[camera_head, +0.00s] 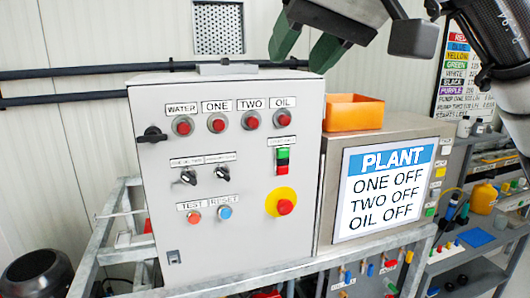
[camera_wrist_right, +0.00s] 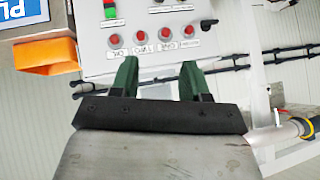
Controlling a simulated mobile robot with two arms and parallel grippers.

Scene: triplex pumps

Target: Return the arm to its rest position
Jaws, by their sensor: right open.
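My right gripper (camera_head: 308,42) is at the top of the head view, above the upper right part of the grey control box. Its two green fingers are apart with nothing between them. In the right wrist view the gripper (camera_wrist_right: 158,75) also shows open and empty, with the red lamps of the box beyond the fingertips. The arm comes in from the upper right. I see no contact with the control box (camera_head: 240,155). My left gripper is not in view.
The control box carries red lamps, two black switches, a black side handle (camera_head: 152,134) and a red stop button (camera_head: 285,206) on yellow. Right of it are an orange bin (camera_head: 353,112) and a PLANT sign (camera_head: 385,188). A shelf (camera_head: 470,250) with parts stands at the right.

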